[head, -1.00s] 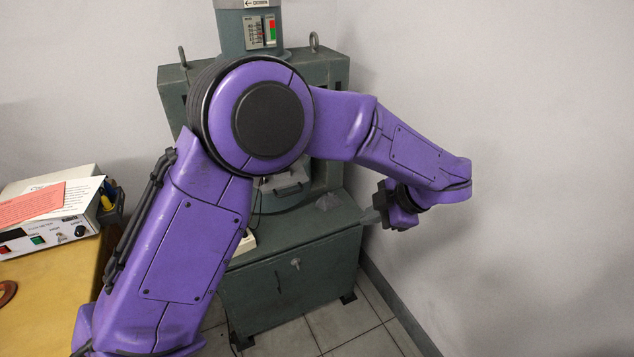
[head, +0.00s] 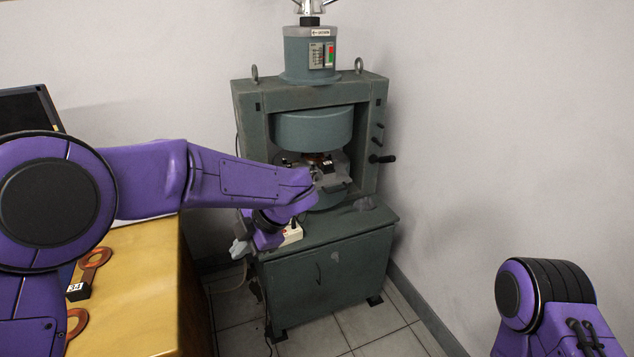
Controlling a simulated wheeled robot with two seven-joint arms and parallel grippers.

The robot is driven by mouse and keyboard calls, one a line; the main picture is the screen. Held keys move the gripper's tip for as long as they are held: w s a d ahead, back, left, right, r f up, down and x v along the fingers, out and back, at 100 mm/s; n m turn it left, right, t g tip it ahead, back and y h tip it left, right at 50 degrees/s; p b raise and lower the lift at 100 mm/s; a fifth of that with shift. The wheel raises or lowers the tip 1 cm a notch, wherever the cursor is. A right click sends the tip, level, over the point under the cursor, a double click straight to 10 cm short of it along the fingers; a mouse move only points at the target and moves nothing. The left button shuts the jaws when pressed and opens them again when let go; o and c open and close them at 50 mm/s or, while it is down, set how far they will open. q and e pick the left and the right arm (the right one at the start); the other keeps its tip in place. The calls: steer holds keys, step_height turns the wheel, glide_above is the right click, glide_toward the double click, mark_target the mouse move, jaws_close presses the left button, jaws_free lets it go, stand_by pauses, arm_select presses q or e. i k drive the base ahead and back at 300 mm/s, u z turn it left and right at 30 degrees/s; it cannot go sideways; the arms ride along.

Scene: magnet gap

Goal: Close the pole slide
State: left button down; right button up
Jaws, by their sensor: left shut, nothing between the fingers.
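The green magnet frame (head: 252,115) stands on a green cabinet against the wall. Its round upper pole (head: 313,130) hangs over the gap. A grey slide plate with a dark handle (head: 336,187) shows in the gap, partly hidden by my left forearm; I cannot tell how far it is out. My left gripper (head: 240,248) is shut and empty, left of the cabinet's top front corner and apart from the slide. My right arm shows at the lower right, but its gripper is out of view.
A black crank handle (head: 382,158) sticks out at the frame's right side. A yellow table (head: 150,270) with copper rings (head: 95,257) stands at the left. The floor right of the cabinet is clear.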

mark_target(322, 180)
steer(key=z, duration=0.3)
steer(key=i, duration=1.2)
steer(key=z, duration=0.45)
